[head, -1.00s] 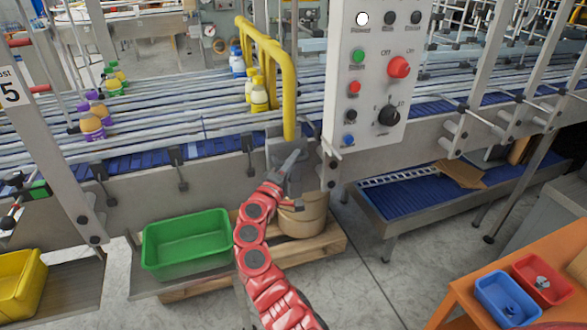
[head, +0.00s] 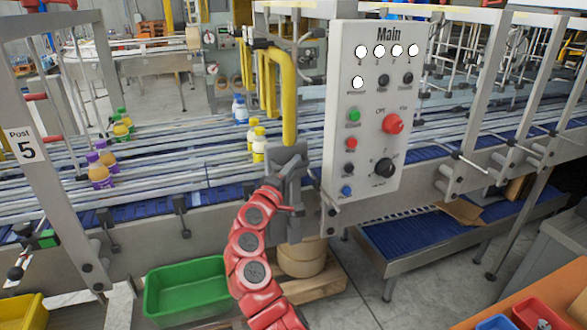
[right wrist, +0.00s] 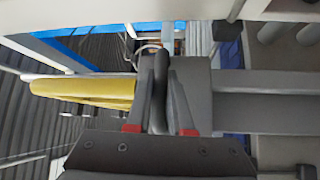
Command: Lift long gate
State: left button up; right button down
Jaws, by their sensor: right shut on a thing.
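The long gate is a yellow tubular bar (head: 289,105) that stands over the near part of the conveyor and runs back across it. Its near leg ends at a grey bracket (head: 288,215) on the conveyor's side. My right gripper (head: 287,158) is at the foot of this leg. In the right wrist view its two fingers (right wrist: 160,85) are shut on a dark upright handle (right wrist: 160,62), with the yellow bar (right wrist: 80,92) to the left. The exact joint between handle and gate is hidden. My left gripper is not in view.
The Main control panel (head: 363,110) stands close to the right of my gripper. Yellow-capped bottles (head: 258,148) stand on the conveyor left of the gate, with purple bottles (head: 100,170) farther left. A green bin (head: 187,290) is below.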

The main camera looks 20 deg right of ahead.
jog(key=shift+r, duration=0.5)
jog(key=c, duration=0.8)
grip_release()
jog(key=shift+c, duration=0.2)
jog(key=shift+f, duration=0.15)
jog(key=shift+s+a+f+b, duration=0.25)
jog(key=shift+s+a+b, duration=0.05)
jog(key=shift+a, duration=0.05)
jog(key=b+v, duration=0.6)
jog(key=v, duration=1)
jog(key=shift+s+a, duration=0.1)
jog(key=shift+s, duration=0.2)
